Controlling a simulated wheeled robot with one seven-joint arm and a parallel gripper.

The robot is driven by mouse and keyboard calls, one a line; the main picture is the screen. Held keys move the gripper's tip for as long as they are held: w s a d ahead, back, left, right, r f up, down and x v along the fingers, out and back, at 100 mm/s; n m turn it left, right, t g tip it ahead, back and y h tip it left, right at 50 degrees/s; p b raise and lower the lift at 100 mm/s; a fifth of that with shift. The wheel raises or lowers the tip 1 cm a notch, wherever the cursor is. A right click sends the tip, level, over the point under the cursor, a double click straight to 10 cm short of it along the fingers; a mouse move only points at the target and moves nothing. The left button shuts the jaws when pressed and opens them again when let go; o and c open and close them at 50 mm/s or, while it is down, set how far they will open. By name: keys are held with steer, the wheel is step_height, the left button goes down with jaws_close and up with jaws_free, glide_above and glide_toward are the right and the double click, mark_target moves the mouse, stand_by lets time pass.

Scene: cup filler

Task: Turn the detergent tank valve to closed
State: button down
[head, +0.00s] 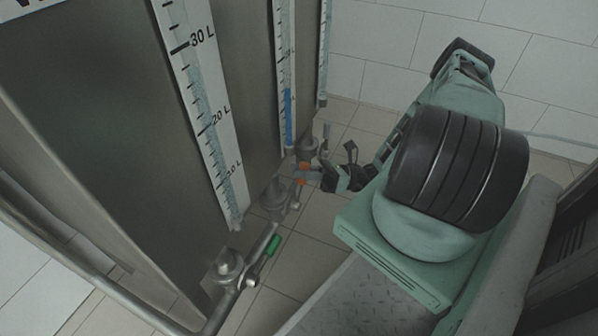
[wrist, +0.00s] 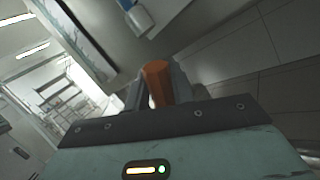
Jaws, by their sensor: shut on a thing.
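An orange valve handle (head: 304,166) sits on the pipe at the foot of the middle tank, whose gauge shows a blue column. My gripper (head: 308,174) reaches in from the right and is shut on this orange handle. In the wrist view the orange handle (wrist: 157,82) stands between the two fingers of my gripper (wrist: 156,90). The fingers hide part of the handle, so its exact angle to the pipe is hard to tell. No tank name is readable, so I cannot tell from lettering which tank holds detergent.
A green valve handle (head: 274,244) is on the nearer tank's pipe, at the lower left. A large steel tank (head: 110,130) with a litre scale (head: 205,110) fills the left. A steel pipe (head: 90,268) runs along the lower left. Tiled floor (head: 305,262) is open below my gripper.

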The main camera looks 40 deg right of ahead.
steer(key=d+f+m+t+h+b, duration=0.2)
steer(key=f+m+t+h, duration=0.2)
steer(key=m, duration=0.5)
steer(key=w+d+f+m+t+h+b, duration=0.1)
steer(key=d+f+m+t+h+b, duration=0.1)
steer(key=m, duration=0.8)
steer(key=shift+w+d+f+t+h, duration=0.35)
steer(key=shift+f+t+h, duration=0.75)
steer(key=shift+t, duration=0.8)
steer(key=shift+f, duration=0.3)
steer(key=c, duration=1.2)
jaws_free()
steer(key=shift+c, duration=0.2)
steer(key=shift+r, duration=0.1)
